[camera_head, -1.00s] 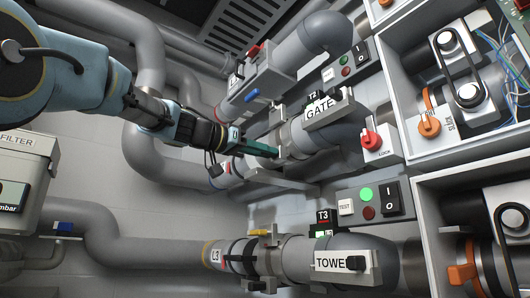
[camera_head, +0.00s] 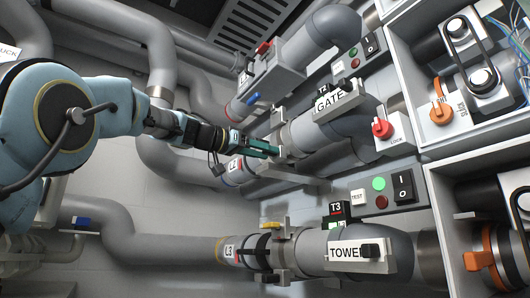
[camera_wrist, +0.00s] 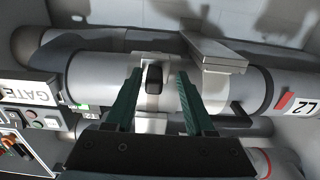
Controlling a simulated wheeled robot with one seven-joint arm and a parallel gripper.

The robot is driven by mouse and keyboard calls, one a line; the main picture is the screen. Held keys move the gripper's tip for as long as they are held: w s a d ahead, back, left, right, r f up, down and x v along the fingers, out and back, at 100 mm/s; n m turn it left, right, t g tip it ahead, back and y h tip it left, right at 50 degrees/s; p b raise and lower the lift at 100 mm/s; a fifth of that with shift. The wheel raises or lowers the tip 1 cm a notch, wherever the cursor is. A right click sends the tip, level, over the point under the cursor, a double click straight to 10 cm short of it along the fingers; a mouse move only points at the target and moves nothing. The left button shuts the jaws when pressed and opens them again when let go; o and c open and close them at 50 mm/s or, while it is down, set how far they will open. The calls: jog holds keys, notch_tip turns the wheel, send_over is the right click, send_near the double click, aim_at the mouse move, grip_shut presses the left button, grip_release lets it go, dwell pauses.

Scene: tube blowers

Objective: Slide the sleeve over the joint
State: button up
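The gate line (camera_head: 318,132) is a grey pipe between an L2 label and a GATE label; it also crosses the wrist view (camera_wrist: 92,80). A pale metal collar (camera_wrist: 150,58) with a black block (camera_wrist: 154,78) sits around it. In the head view a collar bracket (camera_head: 283,143) shows just beyond my fingertips. My gripper (camera_head: 274,151) has two green fingers, seen apart in the wrist view (camera_wrist: 158,88). They are open, one on each side of the black block, with nothing clamped. I cannot tell which part is the sleeve, and no bare joint is clearly visible.
A flat metal ledge (camera_wrist: 222,53) projects beside the collar. A red lock knob (camera_head: 382,129) and button panels stand at right. Open boxes with orange handles (camera_head: 440,110) are farther right.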

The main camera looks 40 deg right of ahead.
jog(key=a+b, duration=0.4)
jog(key=a, duration=0.6)
jog(key=shift+w+a, duration=0.25)
jog(key=shift+a, duration=0.15)
